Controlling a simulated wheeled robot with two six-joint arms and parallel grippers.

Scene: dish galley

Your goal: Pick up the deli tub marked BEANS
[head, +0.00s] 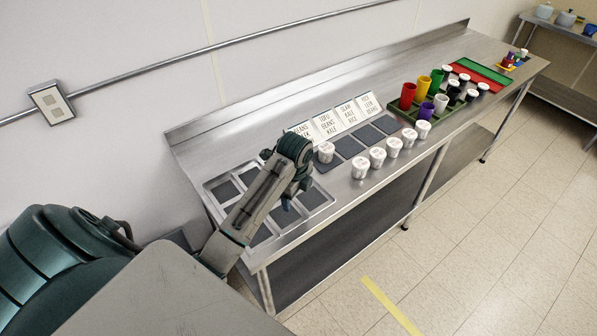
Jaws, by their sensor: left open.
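Several white deli tubs stand along the front of the steel counter, among them one nearest my arm (326,153), one at the front edge (360,168) and one at the far end of the row (423,130). Their lid marks are too small to read, so I cannot tell which says BEANS. My left gripper (289,199) is open and points down over the sectioned tray (325,207), left of the tubs and apart from them. Its fingers are small and partly hidden by the wrist. My right gripper is out of view.
White word cards (348,113) stand behind dark square mats (348,147). Farther right, a green rack (410,111) holds colored cups, with red and green mats (482,72) beyond. The counter's front edge is close to the tubs. A yellow strip (390,305) marks the floor.

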